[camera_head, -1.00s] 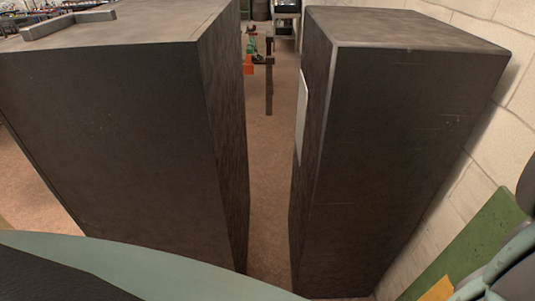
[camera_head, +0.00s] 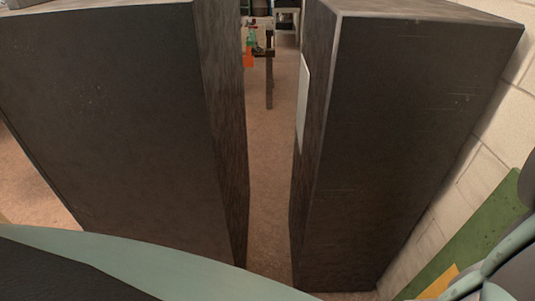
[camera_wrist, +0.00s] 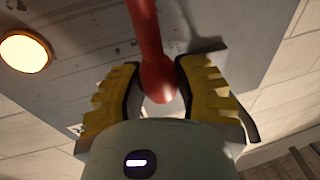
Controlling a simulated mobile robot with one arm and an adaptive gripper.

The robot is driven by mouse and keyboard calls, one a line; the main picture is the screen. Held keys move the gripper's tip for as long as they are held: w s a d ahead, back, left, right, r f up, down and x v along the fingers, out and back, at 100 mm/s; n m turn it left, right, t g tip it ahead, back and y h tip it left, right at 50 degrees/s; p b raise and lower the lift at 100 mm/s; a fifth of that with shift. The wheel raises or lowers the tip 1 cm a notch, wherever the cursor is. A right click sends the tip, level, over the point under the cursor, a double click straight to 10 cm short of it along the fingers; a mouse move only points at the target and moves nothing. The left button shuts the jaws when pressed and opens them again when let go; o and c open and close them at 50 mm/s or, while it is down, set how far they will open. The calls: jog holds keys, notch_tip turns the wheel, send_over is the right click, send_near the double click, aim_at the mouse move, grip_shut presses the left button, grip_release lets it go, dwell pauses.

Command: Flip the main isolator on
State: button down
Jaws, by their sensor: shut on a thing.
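The red lever (camera_wrist: 148,35), which looks like the isolator's handle, shows in the wrist view in front of a grey metal panel (camera_wrist: 80,65). It runs from the top edge down to a rounded end between the fingers. My gripper (camera_wrist: 160,70) has yellow ridged fingers, one on each side of this end, and is shut on it. Neither the lever nor my gripper shows in the head view. Whether the isolator is on or off cannot be told.
A round glowing amber lamp (camera_wrist: 25,52) sits on the panel to the left of the lever. In the head view, two large dark cabinets (camera_head: 110,120) and (camera_head: 410,130) stand with a narrow floor gap (camera_head: 271,150) between them. A block wall (camera_head: 480,160) runs along the right.

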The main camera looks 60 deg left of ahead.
jog(key=c, duration=0.6)
grip_release()
jog(key=shift+s, duration=0.2)
jog(key=v, duration=0.7)
jog(key=shift+s, duration=0.15)
